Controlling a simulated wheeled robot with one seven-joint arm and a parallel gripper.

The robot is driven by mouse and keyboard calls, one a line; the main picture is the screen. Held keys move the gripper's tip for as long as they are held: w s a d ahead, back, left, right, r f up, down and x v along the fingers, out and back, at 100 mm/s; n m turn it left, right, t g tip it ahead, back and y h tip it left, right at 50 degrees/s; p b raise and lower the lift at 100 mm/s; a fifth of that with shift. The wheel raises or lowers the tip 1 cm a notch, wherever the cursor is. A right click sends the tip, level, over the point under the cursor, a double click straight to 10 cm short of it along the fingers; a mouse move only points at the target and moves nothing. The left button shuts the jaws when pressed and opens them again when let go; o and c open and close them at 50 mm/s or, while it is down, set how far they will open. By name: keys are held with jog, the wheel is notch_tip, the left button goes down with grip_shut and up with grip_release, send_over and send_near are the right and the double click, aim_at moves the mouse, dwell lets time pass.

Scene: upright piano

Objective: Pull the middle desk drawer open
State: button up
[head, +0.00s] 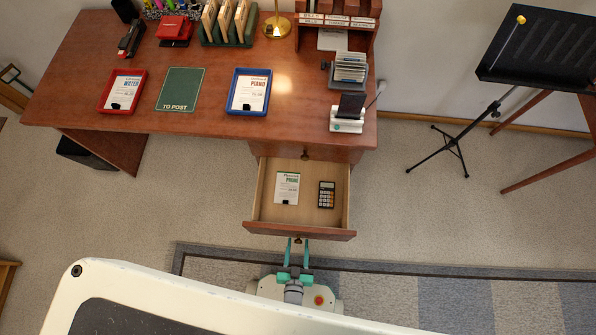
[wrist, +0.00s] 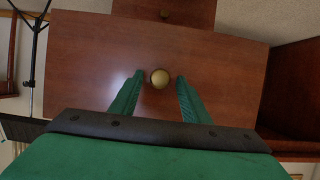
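The desk drawer (head: 267,190) below the top one stands well out from the desk, with its inside in view. A white card (head: 287,188) and a calculator (head: 326,194) lie in it. Its wooden front (wrist: 90,60) fills much of the wrist view. A round brass knob (wrist: 160,78) sits on this front. My gripper (wrist: 160,80) has its green fingers on either side of the knob, with a gap visible on both sides. In the head view my gripper (head: 298,246) is right at the drawer front.
The closed top drawer's knob (head: 305,154) shows under the desk top (head: 210,65). Another closed drawer front with a knob (wrist: 165,14) shows in the wrist view. A music stand (head: 460,150) is at right. Carpet beside the drawer is clear.

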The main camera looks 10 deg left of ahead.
jog(key=v, duration=1)
jog(key=shift+s, duration=0.35)
jog(key=shift+r, duration=0.15)
